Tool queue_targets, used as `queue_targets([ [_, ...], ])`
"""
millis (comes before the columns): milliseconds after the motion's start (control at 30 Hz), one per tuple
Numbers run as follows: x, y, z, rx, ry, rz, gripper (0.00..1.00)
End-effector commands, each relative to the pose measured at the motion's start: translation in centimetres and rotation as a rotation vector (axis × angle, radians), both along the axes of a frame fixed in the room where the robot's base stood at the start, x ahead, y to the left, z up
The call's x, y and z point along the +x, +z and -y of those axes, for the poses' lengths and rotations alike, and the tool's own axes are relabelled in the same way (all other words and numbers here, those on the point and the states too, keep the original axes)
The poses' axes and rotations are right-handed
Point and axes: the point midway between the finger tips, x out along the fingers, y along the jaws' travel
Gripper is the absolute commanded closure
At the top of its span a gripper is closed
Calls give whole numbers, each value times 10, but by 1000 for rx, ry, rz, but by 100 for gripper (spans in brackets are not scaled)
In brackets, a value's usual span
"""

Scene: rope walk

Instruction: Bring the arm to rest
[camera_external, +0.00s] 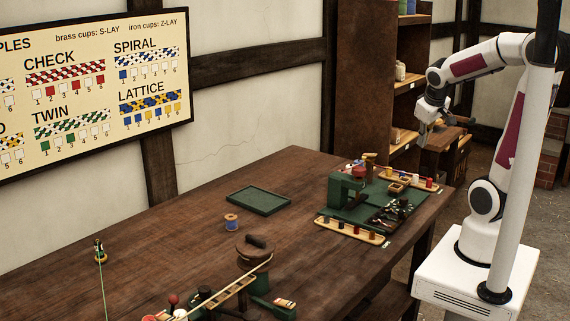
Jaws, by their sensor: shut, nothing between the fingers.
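My arm (478,62) stands on its white base at the right and reaches left over the back right part of the table. My gripper (424,136) is at the arm's end, pointing down, above the table's far right edge and apart from everything on it. It is shut and holds nothing. The fingertips are small and dark in this view.
Below and left of my gripper is a green stand (346,188) with bobbin racks. A green tray (258,200), a blue spool (231,221) and a rope device (235,289) lie on the table (160,240). Shelves (366,80) stand behind.

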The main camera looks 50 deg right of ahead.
Motion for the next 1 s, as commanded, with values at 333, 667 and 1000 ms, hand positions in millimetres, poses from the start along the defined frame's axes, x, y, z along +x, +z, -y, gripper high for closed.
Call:
queue_targets([
  [333,-43,-7,-108,197,110,5,100],
  [667,-66,4,-173,279,242,97,100],
  [1000,-68,18,-194,270,344,150,100],
])
